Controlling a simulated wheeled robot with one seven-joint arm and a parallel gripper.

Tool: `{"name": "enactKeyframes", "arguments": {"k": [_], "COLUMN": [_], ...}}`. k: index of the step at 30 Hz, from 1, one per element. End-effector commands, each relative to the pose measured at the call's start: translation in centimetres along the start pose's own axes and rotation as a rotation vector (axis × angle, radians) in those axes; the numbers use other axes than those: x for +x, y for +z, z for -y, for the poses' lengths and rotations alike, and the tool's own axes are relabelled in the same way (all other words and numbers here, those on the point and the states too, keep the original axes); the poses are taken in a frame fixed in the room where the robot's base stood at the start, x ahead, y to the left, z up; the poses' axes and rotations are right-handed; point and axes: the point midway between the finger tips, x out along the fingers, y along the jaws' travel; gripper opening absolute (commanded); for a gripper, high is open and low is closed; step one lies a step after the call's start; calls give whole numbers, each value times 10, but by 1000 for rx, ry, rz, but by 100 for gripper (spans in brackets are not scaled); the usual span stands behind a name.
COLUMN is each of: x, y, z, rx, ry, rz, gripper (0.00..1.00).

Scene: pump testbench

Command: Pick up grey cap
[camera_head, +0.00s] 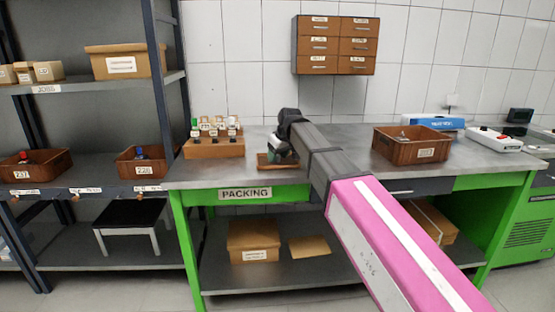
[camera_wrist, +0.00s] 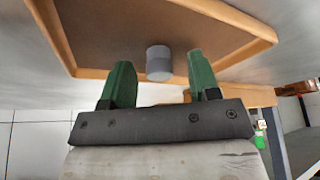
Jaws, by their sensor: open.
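The grey cap (camera_wrist: 159,62) is a small grey cylinder in the wrist view. It sits on a shallow brown tray (camera_wrist: 230,15) with a raised orange-brown rim. My gripper (camera_wrist: 160,80) has two green fingers, spread apart and empty. The cap shows between and just beyond the fingertips, a little nearer the right finger; I cannot tell whether it touches either. In the head view, my gripper (camera_head: 277,150) is low over the small brown tray (camera_head: 264,166) on the packing bench. The cap is hidden there behind my gripper and arm.
A wooden rack with small bottles (camera_head: 213,146) stands left of the tray on the bench (camera_head: 350,150). A brown bin (camera_head: 411,147) stands to the right, beyond my arm. A shelf post (camera_head: 158,90) rises at the bench's left end. Bare bench lies between the tray and the bin.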

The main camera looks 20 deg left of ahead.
Motion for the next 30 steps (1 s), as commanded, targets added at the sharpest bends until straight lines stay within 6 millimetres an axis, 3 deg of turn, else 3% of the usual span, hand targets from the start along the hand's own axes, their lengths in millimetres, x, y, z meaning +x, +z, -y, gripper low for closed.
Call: {"name": "enactKeyframes", "arguments": {"k": [5,10,23,30], "x": [0,0,-2,-18], "y": [0,0,-1,-8], "z": [0,0,0,0], "rx": [0,0,0,0], "ry": [0,0,0,1], "rz": [-1,0,0,-2], "gripper": [56,4,3,3]}}
